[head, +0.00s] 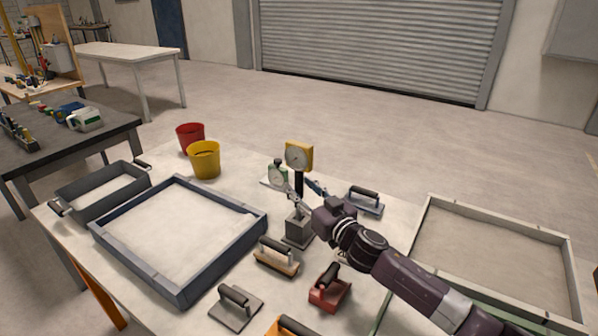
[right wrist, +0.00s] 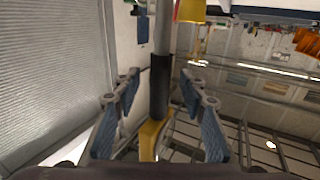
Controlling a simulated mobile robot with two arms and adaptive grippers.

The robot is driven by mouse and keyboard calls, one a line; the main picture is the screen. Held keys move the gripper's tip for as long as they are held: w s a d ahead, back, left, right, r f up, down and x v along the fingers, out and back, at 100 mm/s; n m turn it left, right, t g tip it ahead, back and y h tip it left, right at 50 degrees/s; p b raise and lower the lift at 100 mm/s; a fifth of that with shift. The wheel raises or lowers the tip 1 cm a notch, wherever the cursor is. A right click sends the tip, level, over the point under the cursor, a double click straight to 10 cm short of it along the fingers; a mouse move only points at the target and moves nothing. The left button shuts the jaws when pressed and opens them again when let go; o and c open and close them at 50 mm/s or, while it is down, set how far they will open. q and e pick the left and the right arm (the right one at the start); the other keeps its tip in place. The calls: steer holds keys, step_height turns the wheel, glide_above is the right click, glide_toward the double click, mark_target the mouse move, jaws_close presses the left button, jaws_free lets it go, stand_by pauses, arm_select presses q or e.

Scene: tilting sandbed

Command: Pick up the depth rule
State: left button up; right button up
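The depth rule, as I take it, has a yellow square head with a white dial (head: 299,156) and a black grip below. It stands upright in a grey block (head: 298,232) on the light table. My right gripper (head: 300,188) reaches in from the lower right at the grip's height. In the right wrist view the black grip (right wrist: 159,88) lies between the blue-padded fingers of my right gripper (right wrist: 160,80). A gap shows on both sides, so the fingers are open around it. My left gripper is not in view.
Several floats and trowels, such as the red one (head: 329,289), lie in front. Framed sand trays stand left (head: 180,292) and right (head: 510,226). Red (head: 190,136) and yellow (head: 204,160) buckets stand behind.

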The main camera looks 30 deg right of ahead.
steer(key=shift+w, duration=0.65)
steer(key=shift+c, duration=0.4)
steer(key=shift+c, duration=1.4)
steer(key=c, duration=0.6)
steer(key=shift+r, duration=0.1)
